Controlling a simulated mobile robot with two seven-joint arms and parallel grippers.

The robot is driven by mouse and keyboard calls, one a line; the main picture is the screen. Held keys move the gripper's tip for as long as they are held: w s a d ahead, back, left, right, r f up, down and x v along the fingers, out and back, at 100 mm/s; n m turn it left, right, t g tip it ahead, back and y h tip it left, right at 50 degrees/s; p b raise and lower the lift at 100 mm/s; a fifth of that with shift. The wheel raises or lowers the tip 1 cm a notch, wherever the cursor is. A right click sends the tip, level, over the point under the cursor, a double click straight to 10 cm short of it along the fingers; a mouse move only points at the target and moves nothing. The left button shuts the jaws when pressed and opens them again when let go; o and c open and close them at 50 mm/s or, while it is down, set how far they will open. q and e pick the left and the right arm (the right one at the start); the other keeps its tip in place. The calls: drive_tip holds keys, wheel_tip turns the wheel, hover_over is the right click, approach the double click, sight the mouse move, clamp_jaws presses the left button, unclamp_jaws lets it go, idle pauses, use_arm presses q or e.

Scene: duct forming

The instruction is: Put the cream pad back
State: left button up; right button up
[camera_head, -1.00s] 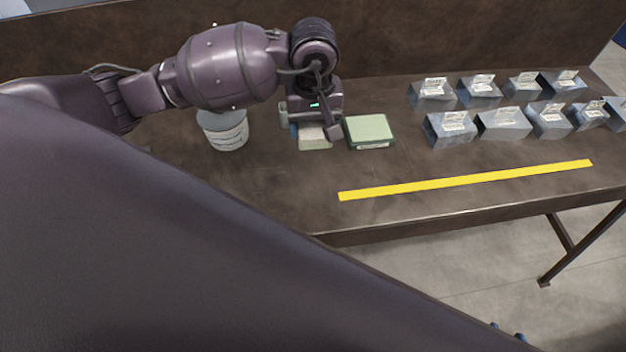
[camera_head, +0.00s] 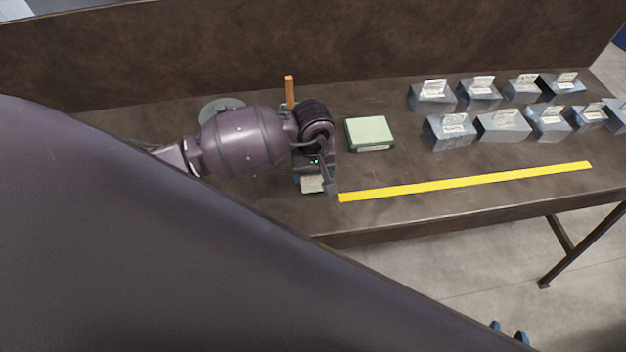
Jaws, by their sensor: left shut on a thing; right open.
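My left gripper (camera_head: 314,180) is over the table, left of the yellow strip's left end. It is shut on a small cream pad (camera_head: 312,185); only the pad's front part shows under the gripper. I cannot tell whether the pad touches the table. A pale green block (camera_head: 369,132) with a darker green side and a small label lies on the table, behind and to the right of the gripper, apart from it. Two blue tips at the bottom edge appear to be my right gripper (camera_head: 509,332), open and empty; the rest of it is hidden.
A yellow strip (camera_head: 465,182) runs along the table front (camera_head: 420,207). Several grey metal duct pieces with white labels (camera_head: 449,130) stand in two rows at right. A pale round container (camera_head: 219,106) is partly hidden behind my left arm. An orange upright piece (camera_head: 290,92) stands behind the gripper.

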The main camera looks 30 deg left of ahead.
sight(313, 180)
use_arm(q)
wheel_tip(313, 180, down, 3)
drive_tip(key=shift+f, duration=0.65)
use_arm(e)
drive_tip(key=shift+s+d+f, duration=0.1)
drive_tip(key=shift+s+f, duration=0.3)
drive_tip(key=shift+s, duration=0.1)
use_arm(q)
drive_tip(key=shift+f, duration=0.1)
use_arm(e)
drive_tip(key=shift+f, duration=0.1)
use_arm(q)
drive_tip(key=o, duration=1)
drive_tip(key=shift+c, duration=0.2)
use_arm(e)
drive_tip(key=shift+w+r, duration=0.25)
drive_tip(key=shift+w, duration=0.2)
